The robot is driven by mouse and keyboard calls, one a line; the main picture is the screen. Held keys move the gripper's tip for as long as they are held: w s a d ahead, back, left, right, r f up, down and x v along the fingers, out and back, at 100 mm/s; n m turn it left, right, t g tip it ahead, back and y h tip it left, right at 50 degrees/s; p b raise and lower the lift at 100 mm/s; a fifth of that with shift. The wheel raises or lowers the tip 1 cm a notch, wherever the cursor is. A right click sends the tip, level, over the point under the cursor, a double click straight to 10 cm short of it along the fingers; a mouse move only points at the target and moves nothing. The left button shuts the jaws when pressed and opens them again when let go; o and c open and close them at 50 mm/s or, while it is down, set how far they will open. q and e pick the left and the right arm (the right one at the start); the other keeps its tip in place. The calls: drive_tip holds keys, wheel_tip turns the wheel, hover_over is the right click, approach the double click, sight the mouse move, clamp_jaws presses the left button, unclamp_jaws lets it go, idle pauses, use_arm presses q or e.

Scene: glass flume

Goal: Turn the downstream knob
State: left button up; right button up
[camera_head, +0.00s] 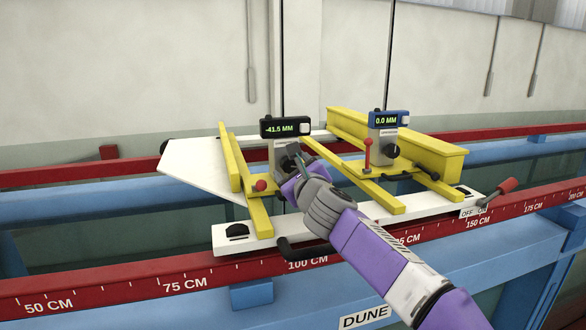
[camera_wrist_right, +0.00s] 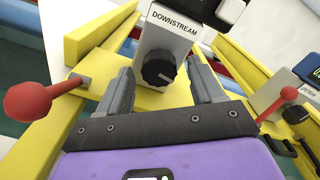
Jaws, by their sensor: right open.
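The downstream knob (camera_wrist_right: 158,70) is a dark ribbed knob on the front of a grey block labelled DOWNSTREAM (camera_wrist_right: 176,28) in the right wrist view. My right gripper (camera_wrist_right: 161,76) is open, with one finger on each side of the knob and a gap to each. In the head view the right gripper (camera_head: 291,161) reaches up to the left gauge block and hides the knob. A black display (camera_head: 285,127) on that block reads -41.5 MM. My left gripper is not in view.
A red-balled lever (camera_wrist_right: 28,101) stands left of my right gripper, with another red lever (camera_wrist_right: 313,86) at the right. Yellow beams (camera_head: 231,160) flank the block. The second gauge display (camera_head: 389,119) reads 0.0 MM. A red scale rail (camera_head: 130,285) runs along the front.

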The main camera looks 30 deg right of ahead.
drive_tip(key=shift+w, duration=0.15)
drive_tip(key=shift+c, duration=0.5)
drive_tip(key=c, duration=1)
drive_tip(key=shift+o, duration=0.2)
drive_tip(key=shift+n+p, duration=0.5)
drive_tip(key=shift+p, duration=0.05)
drive_tip(key=shift+n, duration=0.3)
drive_tip(key=o, duration=1.1)
drive_tip(key=shift+c, duration=0.2)
drive_tip(key=shift+v, duration=3.85)
